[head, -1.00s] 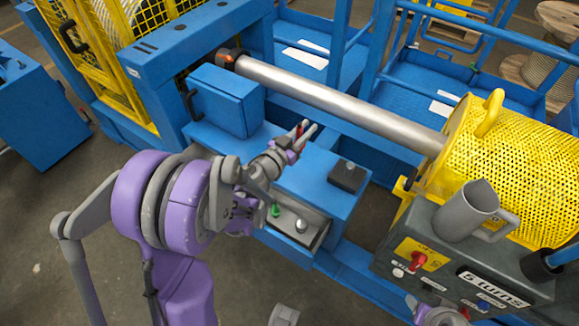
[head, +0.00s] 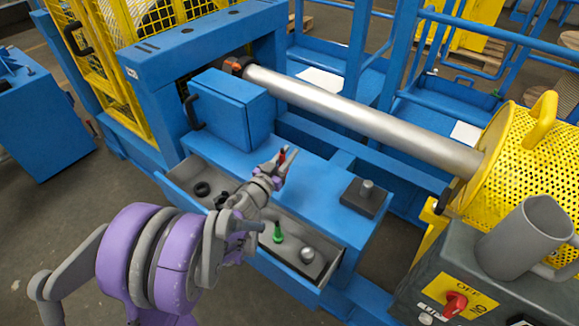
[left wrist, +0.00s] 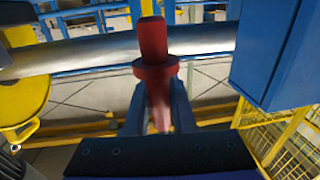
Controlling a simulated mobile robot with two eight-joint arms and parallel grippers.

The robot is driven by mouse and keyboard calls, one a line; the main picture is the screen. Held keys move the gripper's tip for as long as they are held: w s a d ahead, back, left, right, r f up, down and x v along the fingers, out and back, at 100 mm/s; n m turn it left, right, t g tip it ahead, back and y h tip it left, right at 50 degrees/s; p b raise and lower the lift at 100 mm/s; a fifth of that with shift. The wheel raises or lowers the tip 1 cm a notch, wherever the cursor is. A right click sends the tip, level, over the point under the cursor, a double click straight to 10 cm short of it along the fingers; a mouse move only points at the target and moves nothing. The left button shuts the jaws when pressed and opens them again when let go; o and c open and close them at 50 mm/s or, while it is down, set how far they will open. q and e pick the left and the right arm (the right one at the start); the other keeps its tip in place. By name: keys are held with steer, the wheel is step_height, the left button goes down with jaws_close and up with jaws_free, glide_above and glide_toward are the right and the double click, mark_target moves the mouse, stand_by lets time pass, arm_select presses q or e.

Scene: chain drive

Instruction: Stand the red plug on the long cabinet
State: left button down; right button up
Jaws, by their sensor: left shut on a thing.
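The red plug (head: 283,155) is held upright in my left gripper (head: 280,170). The left wrist view shows the plug (left wrist: 153,45) as a red pin with a wider collar, its lower part between the two fingers. The left gripper is shut on it. In the head view the gripper and plug appear over the top of the long blue cabinet (head: 312,188); the plug's height above it is hard to judge. My right gripper is not in view.
An open drawer along the cabinet's front holds a green plug (head: 278,232), a grey knob (head: 307,254) and a black ring (head: 202,188). A blue box (head: 232,105) and a dark block with a peg (head: 363,196) stand on the cabinet. A metal roller (head: 350,115) runs behind.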

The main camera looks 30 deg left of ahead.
arm_select(q)
steer(key=shift+f+b, duration=0.6)
steer(key=shift+f, duration=1.25)
steer(key=shift+f, duration=0.2)
steer(key=c, duration=0.7)
jaws_free()
steer(key=shift+c, duration=0.2)
steer(key=shift+r, duration=0.15)
